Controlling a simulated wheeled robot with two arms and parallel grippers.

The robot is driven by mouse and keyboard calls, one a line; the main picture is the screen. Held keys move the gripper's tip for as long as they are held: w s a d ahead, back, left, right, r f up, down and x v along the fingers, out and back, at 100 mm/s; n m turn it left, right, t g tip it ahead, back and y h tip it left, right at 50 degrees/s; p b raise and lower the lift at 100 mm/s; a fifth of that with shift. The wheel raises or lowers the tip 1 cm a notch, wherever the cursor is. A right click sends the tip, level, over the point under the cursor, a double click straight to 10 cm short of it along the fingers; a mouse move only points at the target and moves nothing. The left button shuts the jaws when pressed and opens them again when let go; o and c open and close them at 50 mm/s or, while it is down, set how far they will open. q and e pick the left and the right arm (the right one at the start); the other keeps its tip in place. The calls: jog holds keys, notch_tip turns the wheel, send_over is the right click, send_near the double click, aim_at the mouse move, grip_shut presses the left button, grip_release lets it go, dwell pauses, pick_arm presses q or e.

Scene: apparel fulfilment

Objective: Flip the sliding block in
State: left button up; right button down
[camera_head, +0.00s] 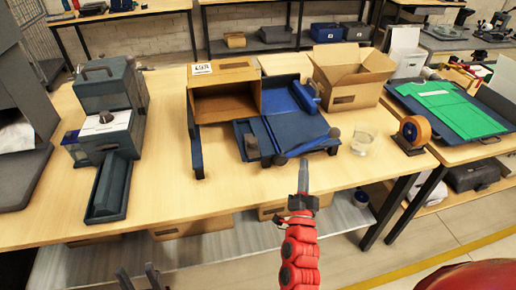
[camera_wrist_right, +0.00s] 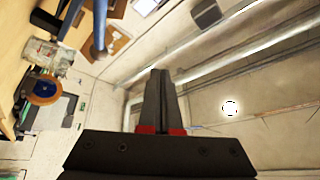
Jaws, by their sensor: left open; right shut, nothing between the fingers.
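A blue folding device (camera_head: 285,130) with flat panels and dark round knobs stands on the middle of the table. A raised blue block (camera_head: 306,98) lies at its back right; I cannot tell for sure whether it is the sliding block. My right gripper (camera_head: 303,178) is shut and empty, pointing up in the head view in front of the device, with a gap to it. It also shows shut in the right wrist view (camera_wrist_right: 160,95). My left gripper (camera_head: 138,278) is open and empty at the bottom left edge, away from the device.
A clear cup (camera_head: 363,140) and an orange tape roll (camera_head: 414,131) stand at right. A grey-blue machine (camera_head: 105,125) stands at left.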

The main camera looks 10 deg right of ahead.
jog(key=w+a+f+m+g+y, duration=0.1)
jog(key=a+f+g+y, duration=0.1)
jog(key=a+g+y, duration=0.2)
jog(key=shift+w+a+f+m+g+y, duration=0.3)
jog(key=shift+a+y, duration=1.25)
jog(key=shift+y, duration=1.55)
jog(key=b, duration=0.2)
send_near(255, 144)
jog(key=x, duration=0.5)
jog(key=shift+a+r, duration=0.1)
jog(key=shift+p+x, duration=0.4)
jog(key=shift+x, duration=0.5)
jog(key=shift+w, duration=0.1)
